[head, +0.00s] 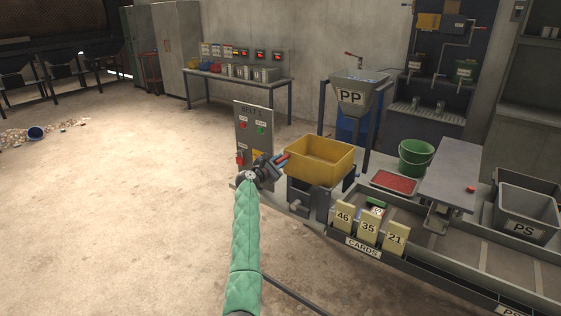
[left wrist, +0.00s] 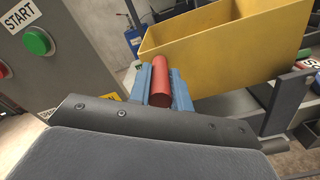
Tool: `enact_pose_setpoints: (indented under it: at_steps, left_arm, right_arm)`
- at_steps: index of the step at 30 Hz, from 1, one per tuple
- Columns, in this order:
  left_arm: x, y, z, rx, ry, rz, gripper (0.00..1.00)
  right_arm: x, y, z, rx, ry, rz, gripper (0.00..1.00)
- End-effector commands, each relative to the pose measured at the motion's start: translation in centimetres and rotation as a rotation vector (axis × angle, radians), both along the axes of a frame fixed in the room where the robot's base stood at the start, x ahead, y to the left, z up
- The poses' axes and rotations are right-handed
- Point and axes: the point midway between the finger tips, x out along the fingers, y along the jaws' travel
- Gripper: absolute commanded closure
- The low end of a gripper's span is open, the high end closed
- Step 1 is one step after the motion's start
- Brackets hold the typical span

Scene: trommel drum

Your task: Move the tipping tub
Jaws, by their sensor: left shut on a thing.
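The yellow tipping tub (head: 312,172) sits upright on a dark stand (head: 308,198) right of the control post. Its yellow wall fills the upper part of the left wrist view (left wrist: 215,50). My left gripper (head: 278,160) is at the tub's left side. In the left wrist view its blue fingers (left wrist: 162,85) are shut around a red cylindrical handle (left wrist: 161,82), which points toward the tub wall. Whether the handle joins the tub is hidden. My right gripper does not show in either view.
A grey control post (head: 254,140) with a green START button (left wrist: 38,42) stands close left of my gripper. Number cards (head: 369,227), a red tray (head: 394,182) and a green bucket (head: 416,157) lie to the right. A hopper marked PP (head: 352,95) stands behind. The floor at left is mostly clear.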

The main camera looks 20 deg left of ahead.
Motion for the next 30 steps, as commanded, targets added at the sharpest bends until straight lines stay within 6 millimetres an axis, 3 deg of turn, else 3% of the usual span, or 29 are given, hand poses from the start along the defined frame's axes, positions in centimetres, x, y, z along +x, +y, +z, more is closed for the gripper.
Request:
enact_pose_setpoints:
  at_steps: [8, 9, 12, 22, 24, 30]
  left_arm:
    - [0.0, 0.1, -0.3, 0.0, 0.004, 0.002, 1.0]
    - [0.0, 0.1, -0.4, 0.0, 0.004, 0.002, 0.72]
    - [0.0, 0.1, -0.3, 0.0, 0.004, 0.002, 0.59]
    - [-0.4, 0.2, -0.4, 0.001, 0.003, 0.001, 0.59]
    - [-0.9, 0.4, -0.5, 0.002, 0.001, 0.001, 0.59]
    - [-3.7, 1.3, -0.7, 0.003, 0.001, 0.002, 0.59]
  right_arm:
    - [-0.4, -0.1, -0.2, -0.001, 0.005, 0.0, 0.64]
    - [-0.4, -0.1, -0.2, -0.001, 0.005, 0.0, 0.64]
    - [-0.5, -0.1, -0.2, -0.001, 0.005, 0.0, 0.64]
    - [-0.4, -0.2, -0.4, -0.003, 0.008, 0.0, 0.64]
    - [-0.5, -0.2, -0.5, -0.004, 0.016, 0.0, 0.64]
    - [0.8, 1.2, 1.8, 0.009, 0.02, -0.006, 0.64]
